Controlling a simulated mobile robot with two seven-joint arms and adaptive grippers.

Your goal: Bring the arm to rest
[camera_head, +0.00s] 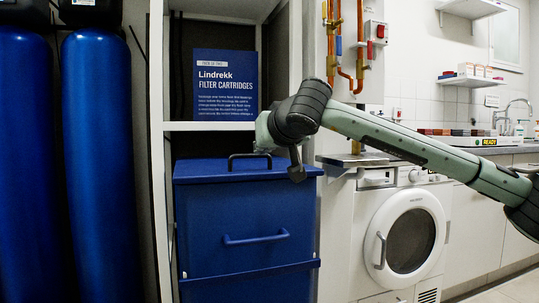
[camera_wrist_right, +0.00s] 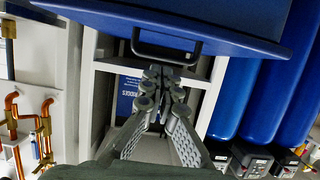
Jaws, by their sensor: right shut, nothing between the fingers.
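My right arm reaches in from the right in the head view, across the front of the washing machine. Its gripper (camera_head: 297,172) hangs beside the right part of the blue box's lid, shut and empty. In the right wrist view the closed fingertips (camera_wrist_right: 163,78) appear just below the black lid handle (camera_wrist_right: 166,52); I cannot tell whether they touch it. The handle (camera_head: 249,157) stands on the lid in the head view, to the left of the gripper. My left gripper is not in view.
The blue box (camera_head: 247,214) with a front handle stands in a white shelf unit, under a blue filter cartridge sign (camera_head: 224,90). Tall blue vessels (camera_head: 98,160) stand left. A white washing machine (camera_head: 405,240) stands right, with copper pipes (camera_head: 360,50) above.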

